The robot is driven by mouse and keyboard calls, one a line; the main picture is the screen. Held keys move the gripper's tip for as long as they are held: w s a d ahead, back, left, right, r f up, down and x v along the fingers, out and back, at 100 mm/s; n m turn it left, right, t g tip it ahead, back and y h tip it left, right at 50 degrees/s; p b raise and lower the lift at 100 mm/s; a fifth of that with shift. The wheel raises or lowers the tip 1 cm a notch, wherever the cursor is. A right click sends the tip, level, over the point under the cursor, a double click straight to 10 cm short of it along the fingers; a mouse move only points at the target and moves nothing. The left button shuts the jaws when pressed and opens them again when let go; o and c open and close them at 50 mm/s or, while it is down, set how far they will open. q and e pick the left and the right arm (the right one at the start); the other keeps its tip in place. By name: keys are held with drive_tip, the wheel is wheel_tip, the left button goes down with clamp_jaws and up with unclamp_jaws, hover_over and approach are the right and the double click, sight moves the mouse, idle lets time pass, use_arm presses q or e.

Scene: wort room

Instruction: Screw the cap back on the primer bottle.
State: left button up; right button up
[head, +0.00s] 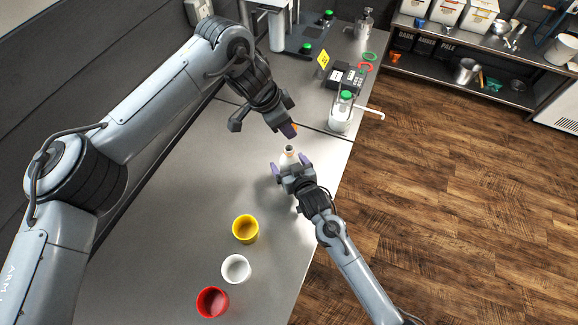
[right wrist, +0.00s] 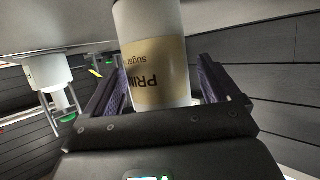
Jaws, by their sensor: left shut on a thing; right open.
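The primer bottle (head: 287,160), pale with a tan label, stands on the steel counter. Its narrow neck with a brownish top shows in the head view. My right gripper (head: 290,166) has its fingers on either side of the bottle, open. In the right wrist view the bottle (right wrist: 158,55) stands between the two fingers, with part of its label readable; its top is out of frame. My left gripper (head: 290,131) is just above and beyond the bottle, apart from it. It is shut on a small orange thing, apparently the cap (head: 294,127), mostly hidden by the fingers.
Yellow (head: 245,229), white (head: 236,268) and red (head: 212,302) cups stand on the counter (head: 185,215) in front. A green-topped bottle with a spout (head: 341,112) and a dark device (head: 345,77) stand behind to the right. The counter's right edge is close to the bottle.

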drive_tip(key=shift+c, duration=0.4)
drive_tip(key=c, duration=1.4)
use_arm(q)
hover_over(285, 154)
drive_tip(key=shift+a+f, duration=0.1)
drive_tip(key=shift+f, duration=2.4)
use_arm(e)
drive_tip(key=shift+c, duration=0.2)
use_arm(q)
drive_tip(key=shift+f, duration=0.1)
drive_tip(key=shift+f, duration=0.8)
drive_tip(key=shift+f, duration=0.55)
